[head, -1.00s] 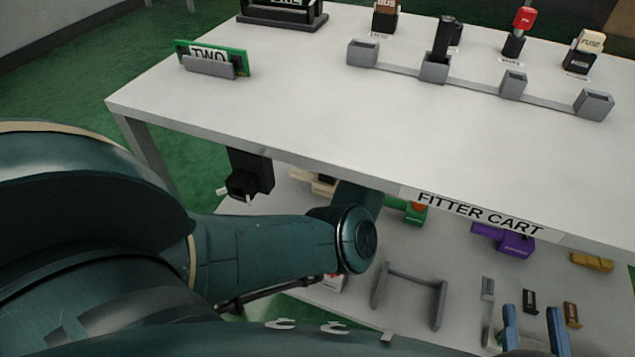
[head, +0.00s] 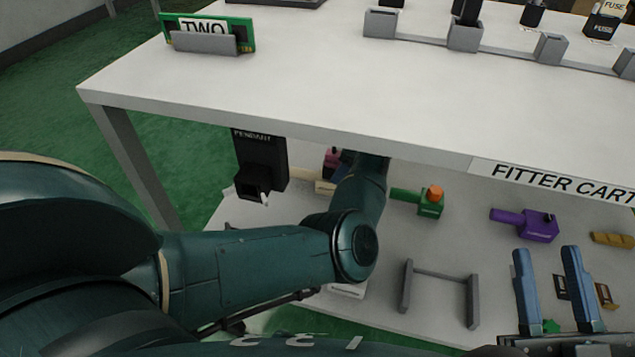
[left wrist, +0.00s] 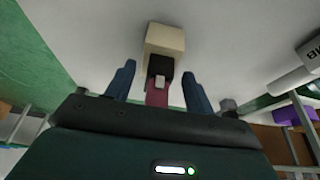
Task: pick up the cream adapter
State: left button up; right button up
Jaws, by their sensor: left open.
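A cream piece, likely the cream adapter (head: 325,187), lies on the lower shelf under the tabletop's front edge, partly hidden by my left arm. In the left wrist view a cream block (left wrist: 165,38) lies just beyond my left fingertips. A black and maroon part with a grey tab sits in front of it; I cannot tell whether they are joined. My left gripper (left wrist: 158,80) is open, its blue fingers on either side of the maroon part, with no visible contact. In the head view it is mostly hidden. My right gripper (head: 548,270) is open and empty at lower right.
The cart's tabletop (head: 300,100) overhangs the shelf. A black pendant (head: 260,165) hangs left of my left arm. A green part (head: 430,205), a purple part (head: 530,224) and a grey bracket (head: 440,275) are to the right. Bare shelf shows between them.

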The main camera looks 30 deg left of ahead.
pick_arm(q)
jog(key=shift+a+f, duration=0.1)
jog(key=shift+f, duration=0.1)
grip_shut()
dwell(0.6)
